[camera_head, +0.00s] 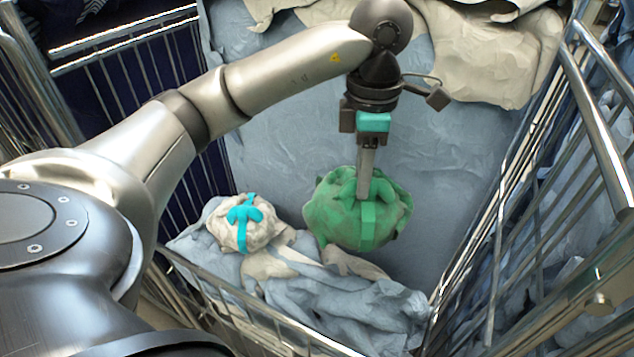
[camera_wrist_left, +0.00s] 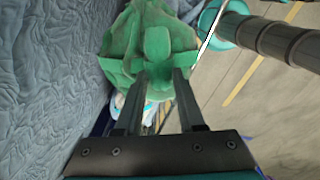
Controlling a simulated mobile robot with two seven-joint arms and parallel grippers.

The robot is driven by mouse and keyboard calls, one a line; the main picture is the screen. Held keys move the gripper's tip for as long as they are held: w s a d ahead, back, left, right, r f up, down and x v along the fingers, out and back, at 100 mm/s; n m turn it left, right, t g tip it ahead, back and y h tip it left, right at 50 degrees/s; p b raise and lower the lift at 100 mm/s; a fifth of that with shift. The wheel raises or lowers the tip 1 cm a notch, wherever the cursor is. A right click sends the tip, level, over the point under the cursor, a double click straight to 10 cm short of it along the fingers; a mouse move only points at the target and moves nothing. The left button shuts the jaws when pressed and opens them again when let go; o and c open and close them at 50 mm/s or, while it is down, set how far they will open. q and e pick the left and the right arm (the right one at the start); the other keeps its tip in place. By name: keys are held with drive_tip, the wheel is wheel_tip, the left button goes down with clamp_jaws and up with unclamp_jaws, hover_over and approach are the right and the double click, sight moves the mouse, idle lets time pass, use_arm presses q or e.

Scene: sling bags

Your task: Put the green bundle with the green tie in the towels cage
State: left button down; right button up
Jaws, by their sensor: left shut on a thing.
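The green bundle with the green tie (camera_head: 345,218) hangs from my left gripper (camera_head: 365,190), whose fingers are shut on the top of it at the tie's knot. In the left wrist view the green bundle (camera_wrist_left: 120,45) fills the space at the tips of the left gripper (camera_wrist_left: 158,78). In the head view the bundle is over the cage (camera_head: 240,298) in the middle, in front of its grey-blue cloth-lined back. I cannot tell whether it touches the cloth heap below. No label shows which cage is the towels cage. My right gripper does not show.
A white bundle with a cyan tie (camera_head: 240,228) lies on crumpled blue-grey and beige cloths (camera_head: 345,305) in the cage. Metal rails of another cage (camera_head: 590,110) stand at the right. A dark blue cage lining (camera_head: 130,75) is at the left. Cream cloth (camera_head: 490,55) drapes over the back.

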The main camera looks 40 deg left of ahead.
sight(357, 209)
use_arm(q)
wheel_tip(357, 209, down, 20)
drive_tip(key=shift+r+b, duration=0.2)
drive_tip(key=shift+b, duration=0.2)
drive_tip(key=shift+f, duration=0.1)
drive_tip(key=c, duration=0.5)
unclamp_jaws()
drive_tip(key=shift+s+f, duration=0.1)
drive_tip(key=shift+s, duration=0.05)
wheel_tip(357, 209, up, 12)
drive_tip(key=shift+r, duration=0.15)
